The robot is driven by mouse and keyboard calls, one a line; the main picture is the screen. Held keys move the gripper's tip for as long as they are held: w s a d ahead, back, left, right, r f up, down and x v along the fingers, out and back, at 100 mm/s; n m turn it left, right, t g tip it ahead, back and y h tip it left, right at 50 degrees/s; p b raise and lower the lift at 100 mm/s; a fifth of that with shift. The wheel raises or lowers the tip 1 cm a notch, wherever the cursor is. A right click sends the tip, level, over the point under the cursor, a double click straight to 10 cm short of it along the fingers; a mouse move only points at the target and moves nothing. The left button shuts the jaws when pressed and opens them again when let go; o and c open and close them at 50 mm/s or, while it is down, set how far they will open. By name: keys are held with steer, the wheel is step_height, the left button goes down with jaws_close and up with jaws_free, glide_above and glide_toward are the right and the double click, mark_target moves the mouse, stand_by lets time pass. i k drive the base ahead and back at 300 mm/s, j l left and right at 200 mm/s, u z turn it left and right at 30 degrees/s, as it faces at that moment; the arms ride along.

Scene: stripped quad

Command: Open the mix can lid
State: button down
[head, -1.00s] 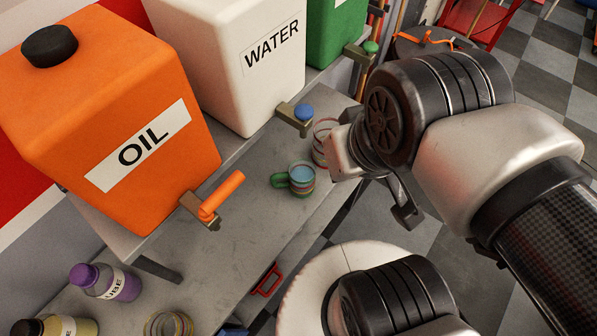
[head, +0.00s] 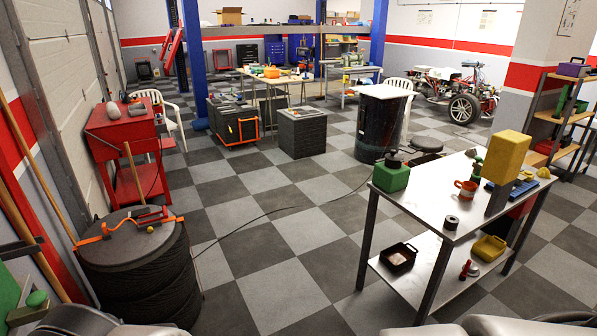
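I see nothing marked as the mix can in the head view. A green box-shaped can (head: 390,178) with a dark top stands at the left end of the metal table (head: 445,208). No label on it can be read, so I cannot tell if it is the mix can. My gripper is not in view; only parts of my arm show along the bottom edge.
The table also holds an orange cup (head: 466,189), a dark roll (head: 451,222) and a yellow block on a stand (head: 507,156). Stacked tyres (head: 140,275) stand at left, a dark barrel (head: 382,123) behind the table.

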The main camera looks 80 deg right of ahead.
mark_target(393, 155)
steer(key=z, duration=3.45)
steer(key=i+j, duration=0.15)
steer(key=i, duration=0.35)
steer(key=i+j, duration=0.15)
steer(key=i, duration=0.4)
steer(key=i+j+z, duration=0.1)
steer(key=i, duration=0.4)
steer(key=i+j, duration=0.25)
steer(key=i, duration=0.25)
steer(key=i+j, duration=0.2)
steer(key=i, duration=0.3)
steer(key=i+j+z, duration=0.1)
steer(key=i, duration=0.4)
steer(key=j, duration=0.1)
